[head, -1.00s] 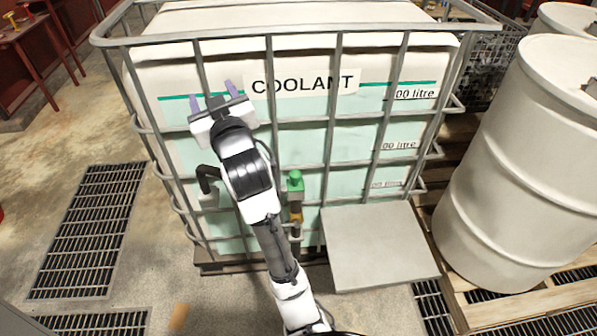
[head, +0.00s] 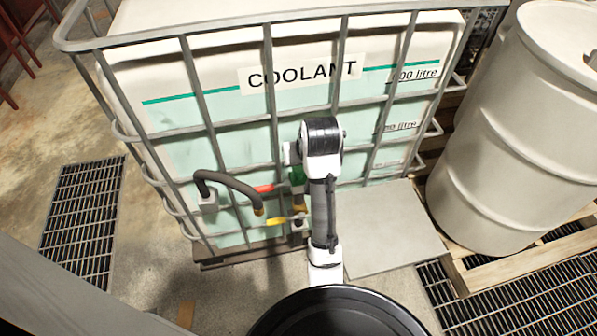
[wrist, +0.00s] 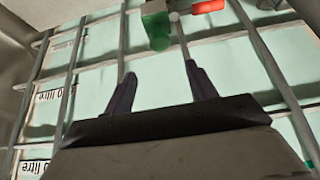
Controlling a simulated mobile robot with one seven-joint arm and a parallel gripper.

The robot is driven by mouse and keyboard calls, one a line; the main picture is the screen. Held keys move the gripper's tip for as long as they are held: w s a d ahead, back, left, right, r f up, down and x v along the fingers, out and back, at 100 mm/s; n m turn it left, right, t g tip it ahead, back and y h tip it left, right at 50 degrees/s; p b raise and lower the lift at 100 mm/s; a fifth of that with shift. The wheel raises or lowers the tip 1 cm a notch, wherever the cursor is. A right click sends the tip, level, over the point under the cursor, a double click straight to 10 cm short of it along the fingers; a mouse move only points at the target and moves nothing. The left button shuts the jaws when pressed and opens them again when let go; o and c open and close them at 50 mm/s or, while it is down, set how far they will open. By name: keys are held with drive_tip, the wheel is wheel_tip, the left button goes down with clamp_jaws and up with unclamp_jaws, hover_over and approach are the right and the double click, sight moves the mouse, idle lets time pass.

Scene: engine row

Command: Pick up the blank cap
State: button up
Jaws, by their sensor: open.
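I cannot make out for certain which part is the blank cap. A green fitting (head: 298,174) shows at the low front of the coolant tank, partly hidden behind my arm. It also shows in the wrist view (wrist: 155,24), beyond my fingertips. My gripper (wrist: 158,74) is open and empty, its dark fingers pointing towards the tank front and apart from the green fitting. The head view does not show the fingers; my arm hides them.
The caged coolant tank (head: 176,125) fills the middle. A red handle (head: 264,188), a yellow handle (head: 277,221) and a grey hose (head: 228,181) are at its front. A grey plate (head: 385,235) lies right, near a white drum (head: 500,150). Floor grating (head: 85,215) is left.

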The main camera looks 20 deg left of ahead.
sight(299, 167)
drive_tip(key=x, duration=0.7)
drive_tip(key=shift+w+f, duration=0.15)
drive_tip(key=shift+f, duration=0.25)
drive_tip(key=shift+p+x, duration=0.8)
drive_tip(key=shift+x, duration=1.9)
drive_tip(key=c, duration=1.1)
